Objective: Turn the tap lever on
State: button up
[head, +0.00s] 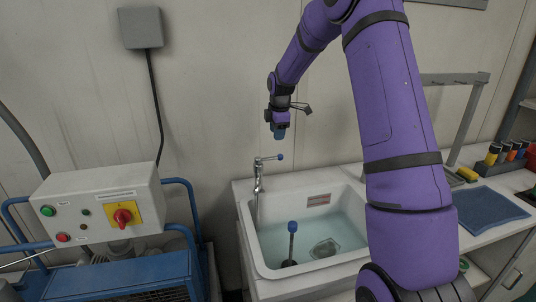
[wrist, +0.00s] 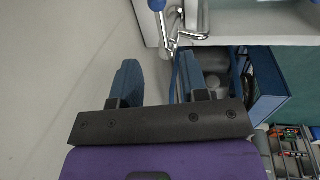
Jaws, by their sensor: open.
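The chrome tap (head: 259,180) stands at the back left corner of the white sink (head: 246,232). Its lever (head: 268,158) sticks out to the right at the top and ends in a blue knob (head: 280,157). My gripper (head: 279,135) hangs just above the lever in the head view, apart from it. In the wrist view my gripper (wrist: 160,72) has two blue fingers spread apart with nothing between them. The blue knob (wrist: 157,5) and chrome tap (wrist: 172,38) show beyond the fingers at the top edge. The knob is partly cut off there.
A blue-topped rod (head: 292,227) stands in the sink's water. A control box (head: 98,208) with a red knob sits on a blue frame (head: 120,275) at left. A blue mat (head: 490,210) lies on the counter at right. The wall is close behind the tap.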

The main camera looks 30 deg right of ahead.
aim_at(275, 157)
jog(key=f, duration=0.3)
jog(key=w+f, duration=0.1)
jog(key=f, duration=0.3)
jog(key=w+f, duration=0.1)
jog(key=f, duration=0.2)
jog(key=shift+d+f, duration=0.25)
jog(key=shift+f, duration=0.05)
jog(key=shift+c, duration=0.2)
grip_shut()
